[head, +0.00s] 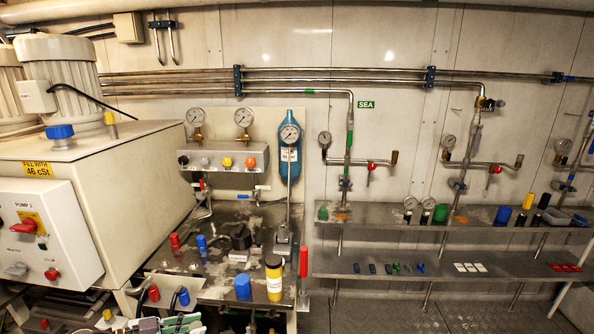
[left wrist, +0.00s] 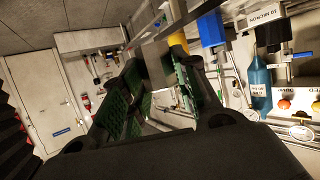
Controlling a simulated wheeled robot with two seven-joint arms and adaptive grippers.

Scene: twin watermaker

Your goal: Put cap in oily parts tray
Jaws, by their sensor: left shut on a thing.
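My left gripper (head: 172,323) is at the bottom left of the head view, low in front of the bench. In the left wrist view its green-padded fingers (left wrist: 160,88) are closed around a grey piece (left wrist: 156,62); I cannot tell for certain that this is the cap. Small grey bins (head: 558,216) stand at the right end of the upper shelf. No label shows which container is the oily parts tray. My right gripper is not in view.
The bench (head: 215,285) holds a yellow bottle with a black top (head: 274,280), a blue cylinder (head: 243,287), red and blue fittings, and a black block (head: 240,237). A large pump cabinet (head: 110,180) stands at left. The lower shelf (head: 350,267) carries small flat parts.

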